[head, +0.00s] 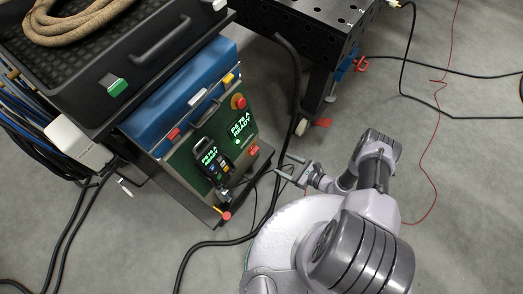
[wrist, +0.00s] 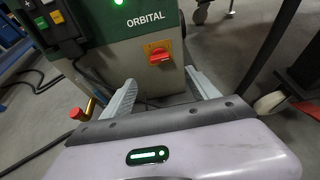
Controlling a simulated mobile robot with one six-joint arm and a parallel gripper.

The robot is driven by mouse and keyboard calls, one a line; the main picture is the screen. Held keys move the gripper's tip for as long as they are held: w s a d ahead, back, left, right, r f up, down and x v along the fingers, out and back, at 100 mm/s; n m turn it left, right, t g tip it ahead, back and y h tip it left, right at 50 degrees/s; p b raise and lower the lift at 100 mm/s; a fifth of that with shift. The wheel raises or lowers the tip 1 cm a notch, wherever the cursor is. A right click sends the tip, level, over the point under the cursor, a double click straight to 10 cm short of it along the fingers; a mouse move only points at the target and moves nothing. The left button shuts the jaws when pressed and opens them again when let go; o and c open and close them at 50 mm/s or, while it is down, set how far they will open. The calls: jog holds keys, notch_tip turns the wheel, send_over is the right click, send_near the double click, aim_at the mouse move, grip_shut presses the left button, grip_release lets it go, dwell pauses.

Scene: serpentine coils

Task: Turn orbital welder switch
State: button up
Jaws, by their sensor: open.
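The orbital welder (head: 190,120) is a blue-topped box with a green front panel at the left of the head view. In the wrist view its panel (wrist: 105,22) carries the word ORBITAL. A red rotary switch on a yellow plate (wrist: 159,54) sits low on the panel, its handle roughly level. It also shows as a small red knob in the head view (head: 253,150). My gripper (head: 285,167) is open and empty, a short way from the panel. In the wrist view the fingers (wrist: 159,80) point towards the switch, one to each side, not visibly touching it.
A black tray with a coiled hose (head: 75,20) stands above the welder. A black perforated table (head: 310,20) is behind. A thick black cable (head: 297,80) runs between welder and table. A red-knobbed fitting (wrist: 78,112) juts out left of my fingers.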

aim_at(255, 151)
jog(key=b+x, duration=0.2)
jog(key=x, duration=0.5)
jog(key=b+x, duration=0.3)
jog(key=x, duration=0.4)
jog(key=shift+s+f, duration=0.15)
jog(key=shift+f, duration=0.05)
jog(key=shift+w+a, duration=0.4)
